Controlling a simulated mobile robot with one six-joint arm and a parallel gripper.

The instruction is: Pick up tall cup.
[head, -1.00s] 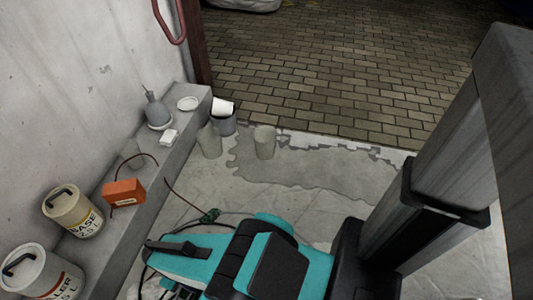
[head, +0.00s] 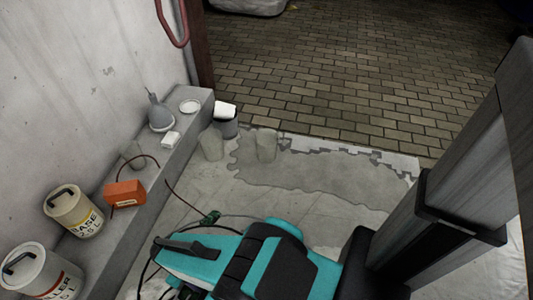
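Several cups are at the end of the ledge. Two tall, greyish translucent cups stand on the floor: a left cup (head: 211,146) beside the ledge and a right cup (head: 266,146) at the edge of the grey patch. Behind them is a dark grey cup (head: 228,129) with a white piece (head: 225,109) at its top. Another clear cup (head: 132,156) stands on the ledge. I cannot tell which one is the tall cup. My gripper is not in view.
The ledge (head: 100,245) along the wall holds a grey funnel-like bottle (head: 159,112), white dish (head: 189,106), white block (head: 170,139), orange box (head: 125,193) and paint cans (head: 74,210). A teal and black machine (head: 250,262) fills the lower middle. Sheeted floor (head: 310,210) is open right of the cups.

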